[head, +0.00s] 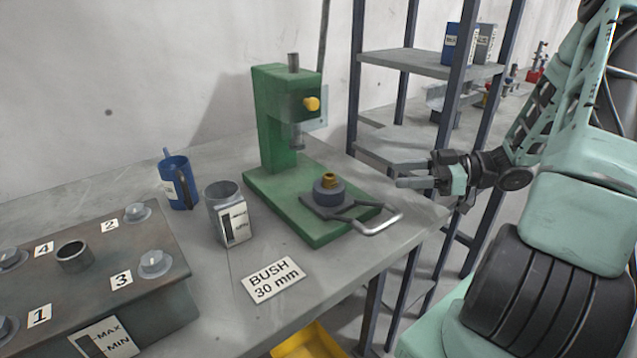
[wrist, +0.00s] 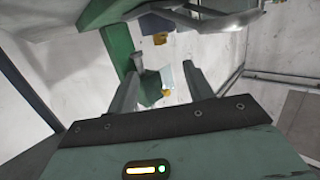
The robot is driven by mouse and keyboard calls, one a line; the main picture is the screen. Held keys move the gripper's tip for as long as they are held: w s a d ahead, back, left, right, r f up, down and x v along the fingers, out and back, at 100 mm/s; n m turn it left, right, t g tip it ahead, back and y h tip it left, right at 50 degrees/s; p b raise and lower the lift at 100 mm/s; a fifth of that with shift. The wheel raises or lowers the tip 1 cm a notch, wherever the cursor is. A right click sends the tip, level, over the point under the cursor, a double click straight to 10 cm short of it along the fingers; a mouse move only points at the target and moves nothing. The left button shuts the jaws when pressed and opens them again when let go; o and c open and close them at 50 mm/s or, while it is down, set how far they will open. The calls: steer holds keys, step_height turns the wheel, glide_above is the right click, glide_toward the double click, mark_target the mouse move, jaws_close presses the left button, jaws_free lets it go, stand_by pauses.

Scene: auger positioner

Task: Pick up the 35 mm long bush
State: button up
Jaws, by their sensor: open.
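My gripper (head: 402,177) is at the right of the bench, beside the green press (head: 282,130), with its fingers pointing left. It is open, and nothing shows between the fingers in the wrist view (wrist: 163,78). A short brass-coloured bush (head: 329,179) stands in a dark blue-grey ring (head: 329,193) on the press base, left of my gripper and apart from it. Its length cannot be read by eye. A white card (head: 273,280) on the bench reads "BUSH 30 mm", not 35 mm. No separate 35 mm bush is identifiable.
A dark plate with a bent metal handle (head: 382,223) lies on the press base. A grey cup (head: 220,203) and blue jug (head: 176,182) stand left. A numbered housing (head: 140,298) holds a steel sleeve (head: 74,256). A shelf rack (head: 430,62) stands behind my gripper.

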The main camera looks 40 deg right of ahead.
mark_target(329, 175)
steer(key=x, duration=1.6)
steer(key=shift+w+a+f+p, duration=0.1)
steer(key=shift+w+a+p, duration=0.1)
steer(key=shift+a+p, duration=0.1)
steer(key=c, duration=1.1)
